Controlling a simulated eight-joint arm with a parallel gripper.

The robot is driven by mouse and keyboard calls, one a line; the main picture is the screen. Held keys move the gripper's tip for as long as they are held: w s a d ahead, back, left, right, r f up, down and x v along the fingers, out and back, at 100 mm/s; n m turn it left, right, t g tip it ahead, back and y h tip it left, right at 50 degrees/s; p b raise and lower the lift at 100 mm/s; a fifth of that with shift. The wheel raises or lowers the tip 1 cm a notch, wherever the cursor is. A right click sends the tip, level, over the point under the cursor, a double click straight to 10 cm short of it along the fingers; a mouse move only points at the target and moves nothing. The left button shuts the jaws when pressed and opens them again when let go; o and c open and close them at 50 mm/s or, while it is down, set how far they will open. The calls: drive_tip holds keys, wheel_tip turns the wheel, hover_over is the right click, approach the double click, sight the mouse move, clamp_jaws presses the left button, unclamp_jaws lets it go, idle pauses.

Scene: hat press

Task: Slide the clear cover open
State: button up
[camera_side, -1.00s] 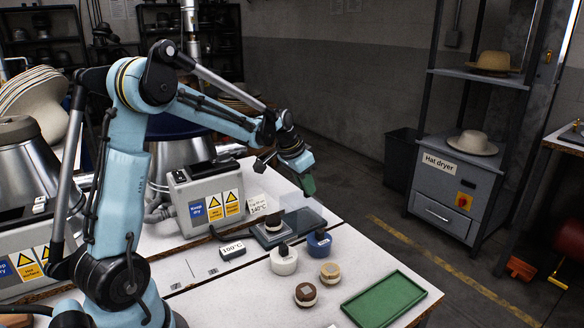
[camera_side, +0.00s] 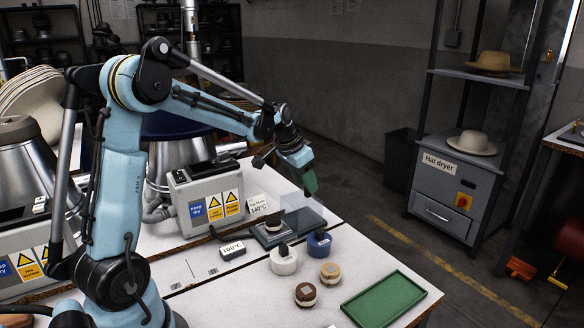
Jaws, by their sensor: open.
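The clear cover (camera_side: 294,200) is a see-through panel standing over a flat grey glassy base (camera_side: 306,221) near the table's far right edge. A dark brown item (camera_side: 273,222) sits on the left part of that base. My gripper (camera_side: 311,186) hangs just above and behind the base, at the cover's upper right. Its green fingers point down and are open. I cannot tell whether they touch the cover.
A grey control box (camera_side: 207,193) with warning labels stands left of the base. A white pot (camera_side: 284,262), a blue pot (camera_side: 319,243) and two small round items stand in front. A green tray (camera_side: 385,299) lies at front right.

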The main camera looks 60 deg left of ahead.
sight(291, 203)
drive_tip(key=v, duration=1)
drive_tip(key=shift+r, duration=0.35)
drive_tip(key=shift+s+d, duration=0.1)
drive_tip(key=shift+s, duration=0.05)
drive_tip(key=s+d+f+t, duration=0.1)
drive_tip(key=s+d+f, duration=0.2)
drive_tip(key=s+d, duration=0.3)
drive_tip(key=s+d+f+t, duration=0.1)
drive_tip(key=s+d+f, duration=0.3)
drive_tip(key=d, duration=0.8)
drive_tip(key=shift+s+d+t, duration=0.15)
drive_tip(key=shift+s+t, duration=0.15)
drive_tip(key=shift+s, duration=0.65)
drive_tip(key=shift+r, duration=0.1)
